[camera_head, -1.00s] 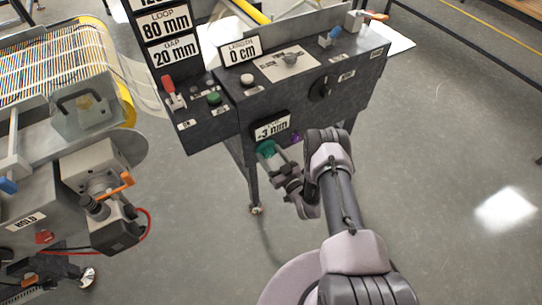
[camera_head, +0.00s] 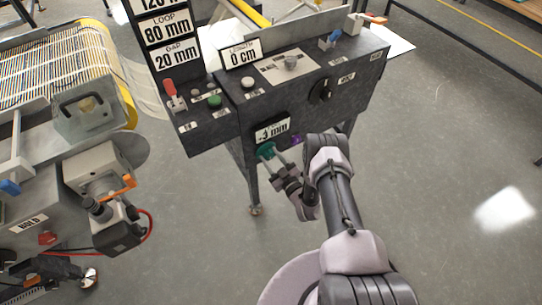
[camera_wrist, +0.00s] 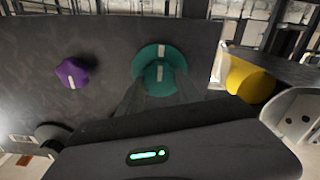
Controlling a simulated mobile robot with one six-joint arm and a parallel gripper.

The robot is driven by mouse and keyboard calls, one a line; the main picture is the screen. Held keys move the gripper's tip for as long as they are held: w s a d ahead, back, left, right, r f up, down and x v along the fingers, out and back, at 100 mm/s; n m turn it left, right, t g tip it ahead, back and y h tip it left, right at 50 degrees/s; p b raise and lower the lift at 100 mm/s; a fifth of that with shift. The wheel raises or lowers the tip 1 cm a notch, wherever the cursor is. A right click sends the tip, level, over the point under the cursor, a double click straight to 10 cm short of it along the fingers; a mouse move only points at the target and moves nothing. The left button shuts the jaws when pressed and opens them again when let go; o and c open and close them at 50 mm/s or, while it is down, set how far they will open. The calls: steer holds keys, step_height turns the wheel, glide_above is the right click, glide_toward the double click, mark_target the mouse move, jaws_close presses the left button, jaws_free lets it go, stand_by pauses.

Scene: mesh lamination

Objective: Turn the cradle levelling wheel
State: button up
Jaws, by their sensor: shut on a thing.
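The teal wheel (camera_head: 265,150) is on the front of the dark machine cabinet, below a small display (camera_head: 272,129) that shows a 3 mm reading, its sign hard to read. In the wrist view the teal wheel (camera_wrist: 160,54) carries a pale upright mark. My gripper (camera_head: 273,162) reaches it from below right and is shut on it. In the wrist view my gripper's fingers (camera_wrist: 160,90) are dark and blurred at the wheel's lower part, and hide some of it.
A purple knob (camera_wrist: 73,73) sits beside the teal wheel, and a yellow rounded part (camera_wrist: 250,82) is on the other side. The cabinet top (camera_head: 270,92) holds switches and a display reading 0 cm. Open floor (camera_head: 430,200) lies to the right.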

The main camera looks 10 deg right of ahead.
steer(key=n+p, duration=0.1)
steer(key=n, duration=0.4)
steer(key=shift+s+a+f+n, duration=0.1)
steer(key=shift+n, duration=0.2)
steer(key=n+p, duration=0.1)
steer(key=n, duration=0.3)
steer(key=shift+f, duration=0.1)
steer(key=n+p, duration=0.1)
steer(key=n, duration=0.4)
steer(key=shift+f+n, duration=0.1)
steer(key=shift+n, duration=0.3)
steer(key=shift+f+n+p, duration=0.15)
steer(key=shift+n+p, duration=0.3)
steer(key=shift+n, duration=1.85)
steer(key=o, duration=1.4)
steer(key=shift+c, duration=0.2)
steer(key=p+v, duration=0.4)
steer(key=v, duration=1.3)
steer(key=shift+s, duration=0.2)
